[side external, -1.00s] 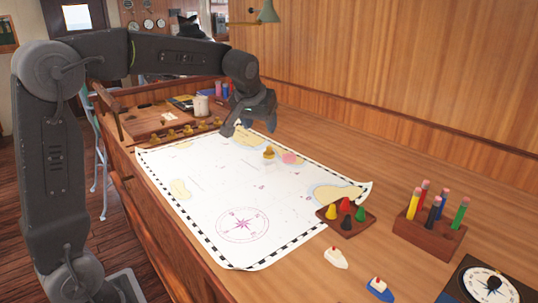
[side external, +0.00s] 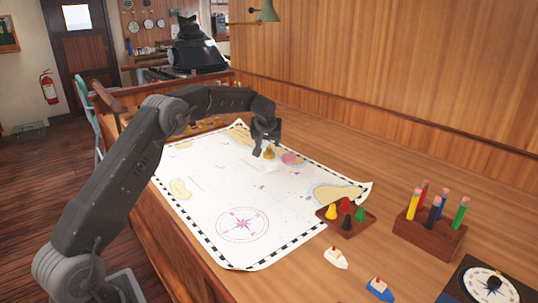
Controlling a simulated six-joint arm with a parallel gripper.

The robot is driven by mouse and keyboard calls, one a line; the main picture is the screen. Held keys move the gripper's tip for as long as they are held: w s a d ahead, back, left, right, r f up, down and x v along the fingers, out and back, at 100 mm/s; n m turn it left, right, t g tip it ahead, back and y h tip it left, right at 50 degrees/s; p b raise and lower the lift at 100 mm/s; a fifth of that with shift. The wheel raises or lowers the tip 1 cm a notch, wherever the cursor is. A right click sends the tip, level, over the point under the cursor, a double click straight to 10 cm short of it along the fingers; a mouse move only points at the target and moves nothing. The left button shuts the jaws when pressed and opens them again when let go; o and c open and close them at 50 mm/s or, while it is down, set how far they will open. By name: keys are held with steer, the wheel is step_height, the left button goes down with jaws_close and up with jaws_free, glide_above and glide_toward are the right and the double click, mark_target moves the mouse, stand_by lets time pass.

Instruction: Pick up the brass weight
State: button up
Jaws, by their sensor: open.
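A small gold-coloured piece, which looks like the brass weight (side external: 269,153), stands on the white chart (side external: 205,205) near its far edge. My gripper (side external: 266,147) is open and points down right at this piece, with one finger on its left and the other behind or to its right. I cannot tell whether the fingers touch it. Nothing is seen held.
A pink piece (side external: 290,158) lies on the chart just right of the gold piece. A tray of coloured pawns (side external: 345,218), a pencil block (side external: 429,237), two toy boats and a compass (side external: 490,285) stand at the right. The chart's near part is clear.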

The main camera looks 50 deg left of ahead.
mark_target(269, 147)
steer(key=shift+x, duration=3.25)
steer(key=shift+c, duration=0.5)
steer(key=c, duration=0.6)
steer(key=shift+r, duration=0.1)
steer(key=shift+c, duration=0.5)
steer(key=shift+r, duration=0.1)
